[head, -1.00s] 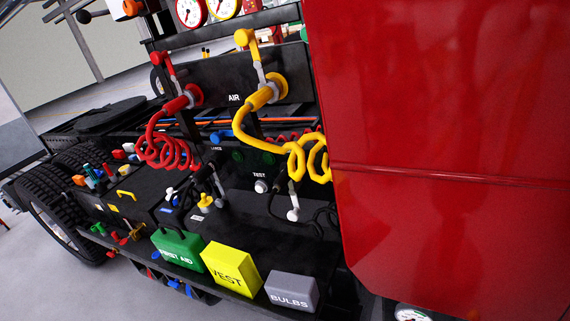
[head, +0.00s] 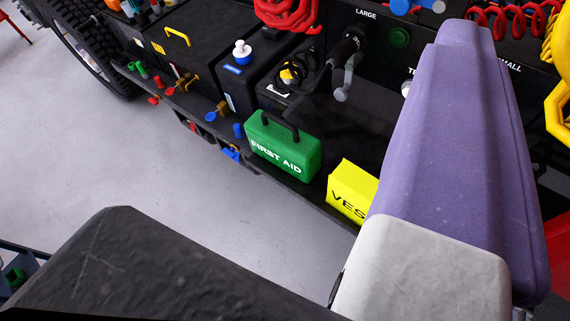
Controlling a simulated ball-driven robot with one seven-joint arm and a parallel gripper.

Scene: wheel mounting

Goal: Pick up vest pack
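The vest pack (head: 350,190) is a bright yellow box with black "VES" lettering showing. It sits on the black ledge of the truck, right of the middle. Its right part is hidden behind a purple and white part of my arm. My gripper's fingers cannot be made out in this view. Nothing is seen holding the vest pack.
A green first aid case (head: 284,146) with a black handle stands just left of the vest pack. Small colored valves line the ledge edge farther left. Red (head: 288,14) and yellow coiled hoses hang above.

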